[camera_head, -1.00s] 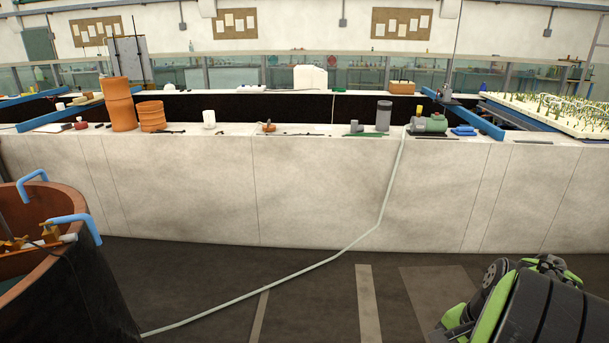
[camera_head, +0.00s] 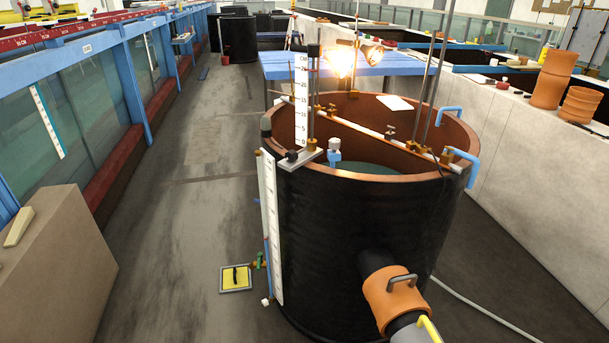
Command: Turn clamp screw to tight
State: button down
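A large black round tank (camera_head: 365,235) with a brown rim stands right of the middle. A white bar (camera_head: 368,131) crosses its top and carries several small brass fittings, among them a knobbed clamp (camera_head: 389,132) and a brass clamp (camera_head: 447,156) at the right end by upright rods. A scale holder with a black knob (camera_head: 292,156) sits on the near left rim. I cannot tell which of these has the clamp screw, or how tight any screw is. My gripper is not in view.
An orange-collared pipe (camera_head: 394,298) juts from the tank's near side. A yellow floor plate (camera_head: 235,278) lies left of it. A beige box (camera_head: 55,265) stands at lower left. The aisle floor (camera_head: 185,215) between is clear.

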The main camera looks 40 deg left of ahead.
aim_at(334, 143)
jog(key=k+u, duration=0.1)
jog(key=u, duration=1.25)
jog(key=j+z, duration=0.2)
jog(key=j, duration=0.35)
